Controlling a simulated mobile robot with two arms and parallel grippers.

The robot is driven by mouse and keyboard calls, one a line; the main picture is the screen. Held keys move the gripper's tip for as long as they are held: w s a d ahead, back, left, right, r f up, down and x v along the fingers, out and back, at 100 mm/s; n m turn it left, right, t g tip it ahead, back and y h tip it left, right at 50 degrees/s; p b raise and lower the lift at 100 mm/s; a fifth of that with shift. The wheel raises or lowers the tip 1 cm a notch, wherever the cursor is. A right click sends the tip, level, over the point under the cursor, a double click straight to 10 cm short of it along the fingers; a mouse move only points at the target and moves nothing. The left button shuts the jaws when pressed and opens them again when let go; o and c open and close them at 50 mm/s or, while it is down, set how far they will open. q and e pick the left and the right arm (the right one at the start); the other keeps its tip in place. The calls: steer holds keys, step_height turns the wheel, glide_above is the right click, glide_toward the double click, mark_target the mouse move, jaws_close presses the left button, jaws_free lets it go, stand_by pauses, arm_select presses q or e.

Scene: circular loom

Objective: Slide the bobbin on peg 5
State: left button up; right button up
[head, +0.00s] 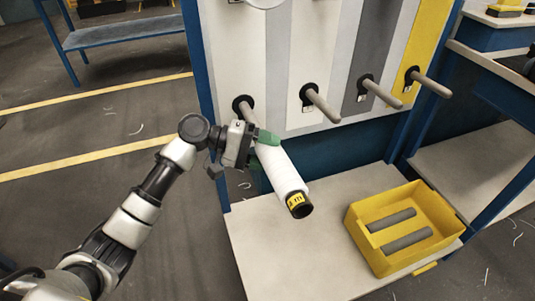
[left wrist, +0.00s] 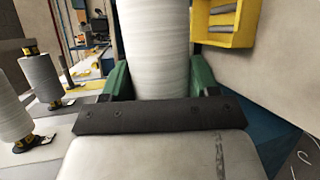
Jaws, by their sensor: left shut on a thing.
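My left gripper (head: 267,138) is shut on a white bobbin (head: 281,170) near its upper end. The bobbin slants down to the right, with a black and yellow lower end. In the left wrist view the bobbin (left wrist: 153,45) stands between the green fingers (left wrist: 160,82). The leftmost grey peg (head: 247,112) shows just behind the gripper; its tip is hidden, and I cannot tell whether the bobbin is around it. Three bare pegs follow to the right: on white (head: 322,104), grey (head: 382,93) and yellow (head: 431,83). Peg numbers are unreadable. My right gripper is not in view.
A yellow bin (head: 364,240) with two grey rods stands on the pale lower shelf (head: 275,265), below and right of the bobbin. Two wound bobbins (left wrist: 14,108) (left wrist: 41,78) show at left in the wrist view. A blue post (head: 201,60) edges the panel.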

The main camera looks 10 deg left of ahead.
arm_select(q)
steer(key=shift+w+a+f+b, duration=0.1)
steer(key=shift+w+a+b, duration=0.2)
steer(key=shift+w+a, duration=0.4)
steer(key=shift+w+a+b, duration=0.25)
steer(key=shift+w+a, duration=0.15)
steer(key=shift+w, duration=0.5)
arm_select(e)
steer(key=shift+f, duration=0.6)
arm_select(q)
steer(key=shift+w, duration=0.1)
steer(key=shift+w+a+f+b, duration=0.1)
steer(key=shift+w+a+b, duration=0.5)
steer(key=shift+w, duration=0.3)
steer(key=shift+w+a+b, duration=0.35)
steer(key=shift+w+a, duration=0.2)
steer(key=shift+w, duration=0.2)
steer(key=shift+w+a, duration=0.2)
steer(key=shift+w, duration=0.1)
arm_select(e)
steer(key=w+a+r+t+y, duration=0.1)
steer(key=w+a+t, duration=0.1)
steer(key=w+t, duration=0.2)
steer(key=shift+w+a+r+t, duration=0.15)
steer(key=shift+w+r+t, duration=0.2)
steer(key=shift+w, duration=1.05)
arm_select(q)
steer(key=shift+w+a+f, duration=0.1)
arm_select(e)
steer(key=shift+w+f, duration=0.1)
